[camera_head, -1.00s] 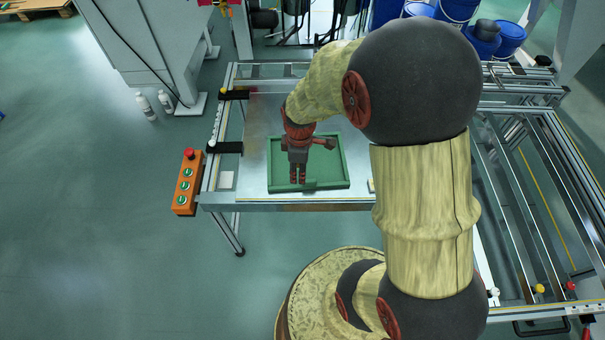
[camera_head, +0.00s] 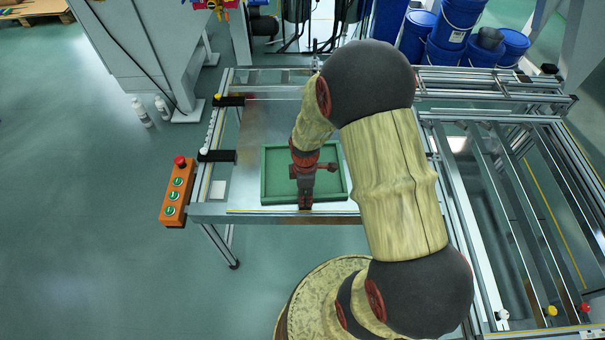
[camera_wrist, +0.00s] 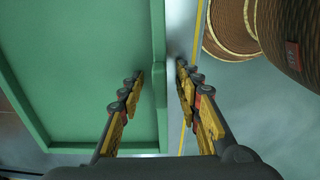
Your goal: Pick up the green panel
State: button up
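The green panel (camera_head: 276,172), a shallow tray shape with a raised rim, lies flat on the metal table. My gripper (camera_head: 305,206) points down at the panel's near edge and hides part of it. In the wrist view the panel (camera_wrist: 85,70) fills the left side. My gripper (camera_wrist: 161,72) is open there, with the panel's rim running between its fingers. The left finger is over the panel's inside and the right finger is outside the rim. A gap shows on both sides of the rim; whether the fingertips touch the table is unclear.
The metal table (camera_head: 238,190) has a yellow line along its near edge. An orange button box (camera_head: 177,192) hangs at its left side, with black clamps (camera_head: 217,156) nearby. A rail frame (camera_head: 470,220) stands to the right. Blue buckets (camera_head: 455,35) stand behind.

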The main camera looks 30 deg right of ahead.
grip_shut()
dwell(0.5)
jog(key=shift+r, duration=0.1)
dwell(0.4)
